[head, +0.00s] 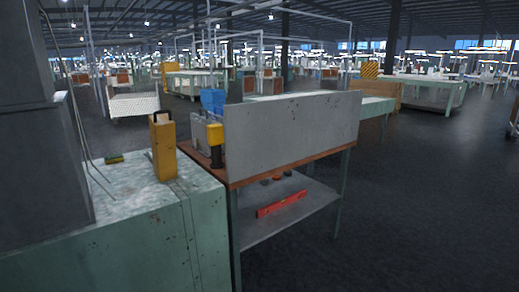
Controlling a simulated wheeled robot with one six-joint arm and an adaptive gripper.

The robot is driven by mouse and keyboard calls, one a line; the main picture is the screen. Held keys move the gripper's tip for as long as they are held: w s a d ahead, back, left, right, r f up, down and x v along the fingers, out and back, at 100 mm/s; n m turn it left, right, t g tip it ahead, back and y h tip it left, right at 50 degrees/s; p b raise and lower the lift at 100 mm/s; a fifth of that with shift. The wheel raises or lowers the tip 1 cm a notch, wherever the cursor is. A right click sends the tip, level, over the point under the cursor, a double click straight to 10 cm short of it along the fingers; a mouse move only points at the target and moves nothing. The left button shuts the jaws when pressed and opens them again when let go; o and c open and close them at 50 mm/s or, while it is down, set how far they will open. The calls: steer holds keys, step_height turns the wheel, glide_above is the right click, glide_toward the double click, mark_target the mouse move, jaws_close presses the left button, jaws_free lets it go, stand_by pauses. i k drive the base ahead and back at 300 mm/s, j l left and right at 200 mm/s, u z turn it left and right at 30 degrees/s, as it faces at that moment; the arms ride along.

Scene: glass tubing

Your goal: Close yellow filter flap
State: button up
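Two yellow things stand near the middle of the head view, and I cannot tell which one is the filter flap. One is a tall yellow box (164,151), upright on the green bench, with a dark handle or opening at its top. The other is a smaller yellow part (215,134) above a black body (217,158), on the brown-topped table just behind. Whether either has an open flap is too small to tell. My gripper is not in view.
The green bench (170,228) has a worn pale top with a small yellow-and-dark item (114,159). A large grey panel (293,133) stands upright along the table. A red level (281,205) lies on the lower shelf. Open dark floor (430,200) lies at right.

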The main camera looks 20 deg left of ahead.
mark_target(162, 128)
steer(key=k+j+u, duration=0.1)
steer(key=u, duration=0.35)
steer(key=k+j+u, duration=0.15)
steer(key=u, duration=0.35)
steer(key=j+u, duration=0.2)
steer(key=u, duration=0.25)
steer(key=i+j, duration=0.1)
steer(key=i, duration=0.25)
steer(key=i+j+z, duration=0.1)
steer(key=i, duration=0.2)
